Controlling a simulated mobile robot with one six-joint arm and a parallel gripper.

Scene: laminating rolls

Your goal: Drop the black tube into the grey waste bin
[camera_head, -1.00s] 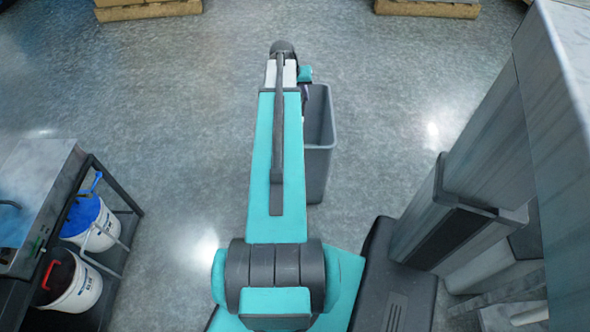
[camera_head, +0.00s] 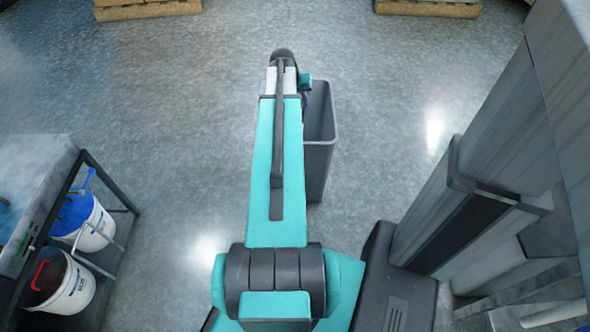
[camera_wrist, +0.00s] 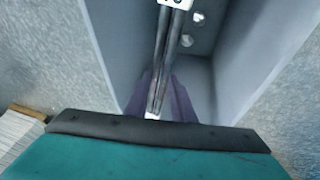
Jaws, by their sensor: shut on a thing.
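The grey waste bin (camera_head: 318,165) stands on the floor just right of my arm's far end in the head view. In the wrist view its walls (camera_wrist: 246,55) surround its open inside, beneath my gripper (camera_wrist: 160,104). The black tube (camera_wrist: 164,60) is a slim, dark, glossy shape with pale ends, seen over the bin's opening. My gripper is shut on it, with dull purple shapes on both sides of the tube's lower end. How far the tube reaches into the bin is unclear.
A dark-framed bench (camera_head: 40,170) at the left holds white buckets (camera_head: 75,285), one with a blue top. A tall grey structure (camera_head: 500,150) stands at the right. Wooden pallets (camera_head: 148,10) lie at the far edge. The floor around the bin is clear.

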